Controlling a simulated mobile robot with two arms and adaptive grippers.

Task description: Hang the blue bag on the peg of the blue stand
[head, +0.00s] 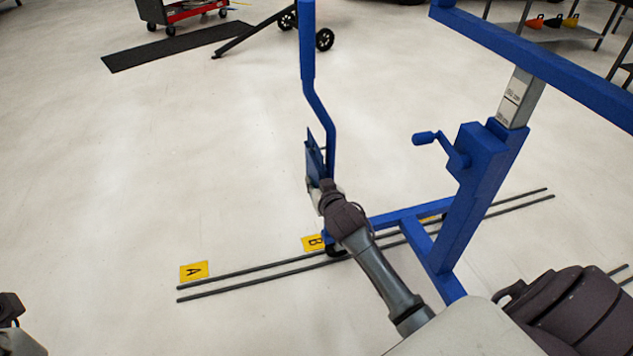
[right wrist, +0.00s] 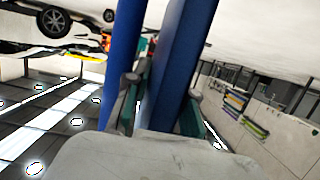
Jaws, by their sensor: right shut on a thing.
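The blue stand (head: 474,190) stands on the floor, with a crank on its upright and a tall bent post (head: 308,60) at its left end. No blue bag can be made out in either view, and I cannot single out a peg. My right gripper (head: 318,185) is low on the bent post, beside a small blue plate (head: 314,160); my wrist hides part of it. In the right wrist view, my right gripper (right wrist: 163,100) is shut on a blue bar (right wrist: 178,65) between its fingers.
Two thin dark rails (head: 245,278) run along the floor under the stand, past yellow markers A (head: 194,271) and B (head: 312,243). A dark mat (head: 172,46), a red cart (head: 190,12) and a shelf (head: 560,33) are farther back.

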